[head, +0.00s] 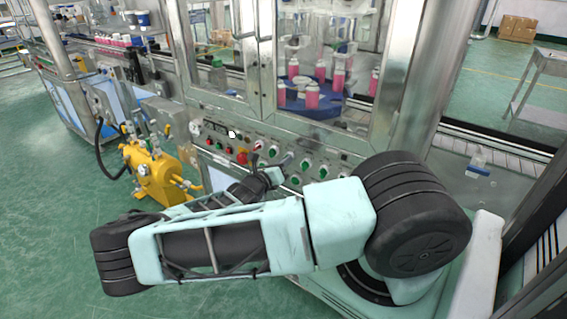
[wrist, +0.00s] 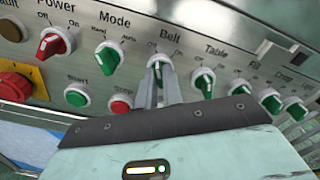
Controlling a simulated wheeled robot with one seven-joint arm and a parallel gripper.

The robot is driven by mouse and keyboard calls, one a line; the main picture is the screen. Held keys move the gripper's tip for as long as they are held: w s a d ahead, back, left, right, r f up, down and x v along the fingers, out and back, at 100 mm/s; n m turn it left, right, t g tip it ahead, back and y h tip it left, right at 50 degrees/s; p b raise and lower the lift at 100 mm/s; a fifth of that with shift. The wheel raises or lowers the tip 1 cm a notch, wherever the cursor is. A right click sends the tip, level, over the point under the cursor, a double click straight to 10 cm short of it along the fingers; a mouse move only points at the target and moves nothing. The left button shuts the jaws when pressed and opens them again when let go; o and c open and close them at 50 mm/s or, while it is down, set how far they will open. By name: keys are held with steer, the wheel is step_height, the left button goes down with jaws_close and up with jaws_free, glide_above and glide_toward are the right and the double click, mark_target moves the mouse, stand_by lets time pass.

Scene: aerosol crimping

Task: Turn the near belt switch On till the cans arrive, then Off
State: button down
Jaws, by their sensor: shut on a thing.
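The Belt switch (wrist: 157,62), a green knob in a white ring, sits on the steel control panel under the label "Belt", with small Off and On marks. My gripper (wrist: 158,82) has its two grey fingers closed on this knob from below. The fingers hide part of the knob, so I cannot tell its setting for sure. In the head view my arm reaches across to the panel (head: 226,138). Pink cans (head: 312,95) with white tops stand on the blue turntable (head: 318,112) behind the glass. More pink cans (head: 115,40) stand on the belt at the far left.
Start (wrist: 76,95) and stop (wrist: 120,104) buttons sit below. A yellow machine (head: 155,172) stands on the floor left of the panel.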

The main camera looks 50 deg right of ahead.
steer(key=m, duration=1.1)
steer(key=shift+m, duration=0.3)
stand_by(0.7)
steer(key=c, duration=1.5)
jaws_free()
steer(key=shift+c, duration=0.2)
steer(key=s+a+b, duration=0.1)
steer(key=a+b, duration=0.2)
steer(key=a, duration=1.4)
steer(key=shift+s+a+b, duration=0.25)
steer(key=shift+b, duration=0.15)
